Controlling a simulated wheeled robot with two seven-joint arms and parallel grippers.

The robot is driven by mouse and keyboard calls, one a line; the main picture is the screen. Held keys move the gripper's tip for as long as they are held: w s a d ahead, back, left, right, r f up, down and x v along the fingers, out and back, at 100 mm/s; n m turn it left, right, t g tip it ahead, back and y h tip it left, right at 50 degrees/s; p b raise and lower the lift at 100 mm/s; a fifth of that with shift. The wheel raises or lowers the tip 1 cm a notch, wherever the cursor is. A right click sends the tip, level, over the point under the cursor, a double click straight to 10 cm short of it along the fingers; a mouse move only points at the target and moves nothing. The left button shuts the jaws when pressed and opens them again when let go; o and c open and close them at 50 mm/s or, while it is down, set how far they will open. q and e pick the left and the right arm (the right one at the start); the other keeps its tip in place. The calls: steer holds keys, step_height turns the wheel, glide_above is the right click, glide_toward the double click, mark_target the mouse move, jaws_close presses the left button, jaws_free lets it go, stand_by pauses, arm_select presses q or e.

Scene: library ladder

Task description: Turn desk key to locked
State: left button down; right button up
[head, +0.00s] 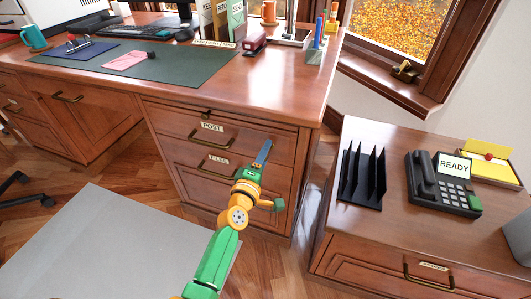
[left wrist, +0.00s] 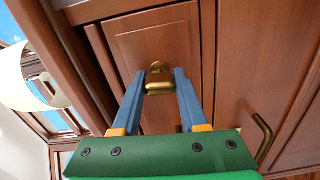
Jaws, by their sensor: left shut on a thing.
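In the head view my left gripper (head: 263,152) is in front of the desk's drawers, right of the FILES label (head: 219,158). How far the key is turned is hard to tell. My right gripper is in neither view.
Brass drawer handles (head: 215,165) stick out close to my left gripper, and one handle (left wrist: 263,138) shows at right in the left wrist view. A side cabinet (head: 335,215) with a phone (head: 440,190) and black file rack (head: 362,180) stands to the right.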

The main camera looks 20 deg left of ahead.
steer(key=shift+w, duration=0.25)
arm_select(q)
steer(key=shift+c, duration=2.2)
jaws_free()
steer(key=s+p, duration=0.1)
steer(key=s, duration=0.6)
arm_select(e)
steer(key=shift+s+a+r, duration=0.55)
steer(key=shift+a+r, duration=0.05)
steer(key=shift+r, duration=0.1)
arm_select(q)
steer(key=shift+a, duration=0.1)
